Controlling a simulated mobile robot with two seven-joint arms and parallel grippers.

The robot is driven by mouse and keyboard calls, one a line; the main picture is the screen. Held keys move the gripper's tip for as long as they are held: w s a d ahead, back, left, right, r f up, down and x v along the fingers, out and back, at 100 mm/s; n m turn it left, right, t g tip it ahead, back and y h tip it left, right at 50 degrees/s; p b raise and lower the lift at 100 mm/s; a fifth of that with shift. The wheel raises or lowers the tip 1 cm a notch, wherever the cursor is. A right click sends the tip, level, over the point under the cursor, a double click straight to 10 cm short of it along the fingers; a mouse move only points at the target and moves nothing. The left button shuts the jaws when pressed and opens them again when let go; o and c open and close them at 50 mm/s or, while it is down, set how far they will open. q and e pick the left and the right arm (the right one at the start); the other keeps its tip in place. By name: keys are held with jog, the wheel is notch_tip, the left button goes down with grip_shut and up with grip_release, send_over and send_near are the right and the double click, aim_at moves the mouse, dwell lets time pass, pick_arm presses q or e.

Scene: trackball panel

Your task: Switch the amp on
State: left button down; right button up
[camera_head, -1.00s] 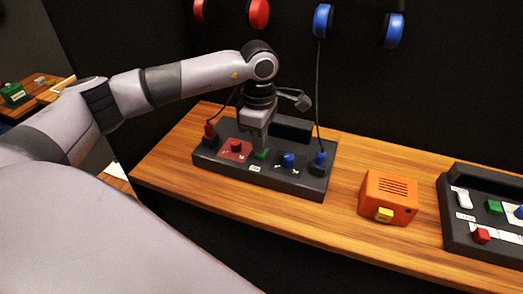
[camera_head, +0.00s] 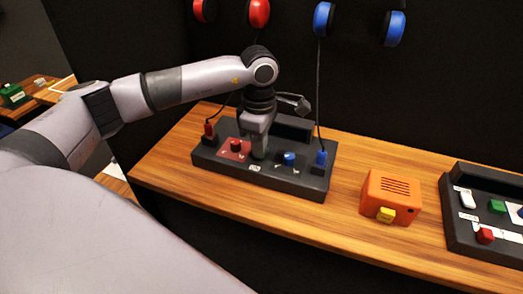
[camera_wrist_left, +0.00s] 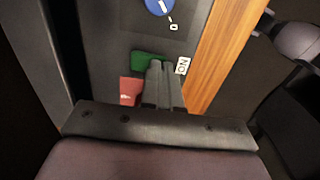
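The dark amp box (camera_head: 215,165) stands on the wooden shelf, with a red knob (camera_head: 236,146) on a red plate, a blue knob (camera_head: 289,159) and a green switch between them. The green switch (camera_wrist_left: 147,60) shows in the left wrist view beside a white ON label (camera_wrist_left: 183,65). My left gripper (camera_head: 261,153) points down over the green switch and hides most of it in the head view. Its two fingers (camera_wrist_left: 158,70) are together with nothing seen between them. The fingertips are at the switch's edge; I cannot tell if they touch it. My right gripper is out of view.
A red plug (camera_head: 209,131) and a blue plug (camera_head: 320,160) stand at the amp's ends, with cords running up to hanging headphones. An orange box (camera_head: 388,194) and another dark panel (camera_head: 456,215) stand to the right. Bare wood (camera_head: 300,228) lies in front.

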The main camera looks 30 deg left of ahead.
pick_arm(q)
jog(key=shift+f, duration=0.2)
jog(key=shift+r, duration=0.2)
jog(key=shift+r+p, duration=2.35)
jog(key=shift+r, duration=1.05)
